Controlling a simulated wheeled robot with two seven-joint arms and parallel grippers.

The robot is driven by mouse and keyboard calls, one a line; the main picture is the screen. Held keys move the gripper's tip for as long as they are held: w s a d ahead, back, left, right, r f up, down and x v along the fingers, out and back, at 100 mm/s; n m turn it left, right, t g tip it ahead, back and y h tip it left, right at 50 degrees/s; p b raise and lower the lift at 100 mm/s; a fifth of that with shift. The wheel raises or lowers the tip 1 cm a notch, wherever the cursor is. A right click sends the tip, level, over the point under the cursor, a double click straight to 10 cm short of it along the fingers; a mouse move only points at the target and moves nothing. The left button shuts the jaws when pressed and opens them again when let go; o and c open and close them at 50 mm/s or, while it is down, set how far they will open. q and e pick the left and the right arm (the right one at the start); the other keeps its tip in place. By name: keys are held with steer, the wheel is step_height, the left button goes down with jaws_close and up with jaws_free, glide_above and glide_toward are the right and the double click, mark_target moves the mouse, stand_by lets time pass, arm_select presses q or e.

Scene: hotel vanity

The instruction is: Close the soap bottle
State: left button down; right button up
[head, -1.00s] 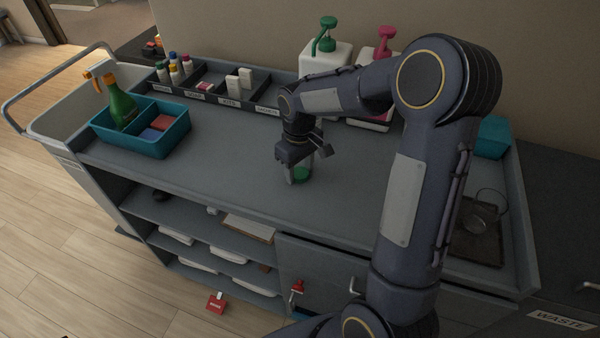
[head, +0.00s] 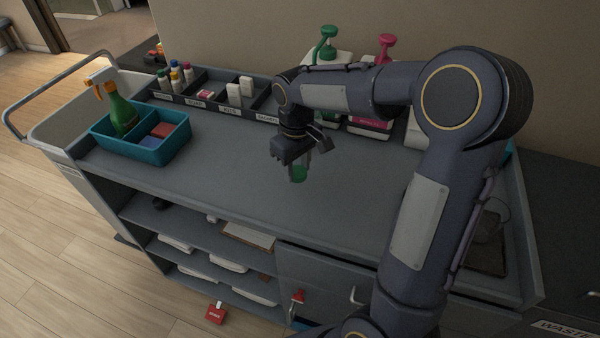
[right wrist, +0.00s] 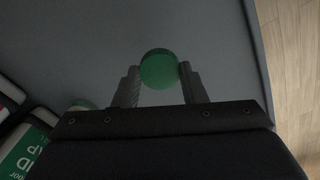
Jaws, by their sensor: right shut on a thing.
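My right gripper (head: 299,168) is over the middle of the cart top, pointing down. It is shut on a small round green cap (head: 299,174). In the right wrist view the green cap (right wrist: 159,69) shows as a disc between the two fingertips. A white soap bottle (head: 322,57) with a green pump stands at the back, partly hidden by my right arm. In the right wrist view, a white bottle with a green label (right wrist: 28,150) shows at the lower left, with only part of its lettering in view. My left gripper is not in view.
A bottle with a pink pump (head: 385,48) stands beside the soap bottle. A black divided tray (head: 215,108) with small bottles and boxes runs along the back. A teal caddy (head: 165,152) with a spray bottle (head: 121,112) is at the left. The front middle of the top is clear.

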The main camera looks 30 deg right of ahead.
steer(key=s+a+r+b, duration=0.2)
steer(key=s+a+r, duration=0.5)
steer(key=a+r, duration=0.1)
steer(key=shift+s+a, duration=0.25)
steer(key=shift+a, duration=0.65)
steer(key=shift+f, duration=0.15)
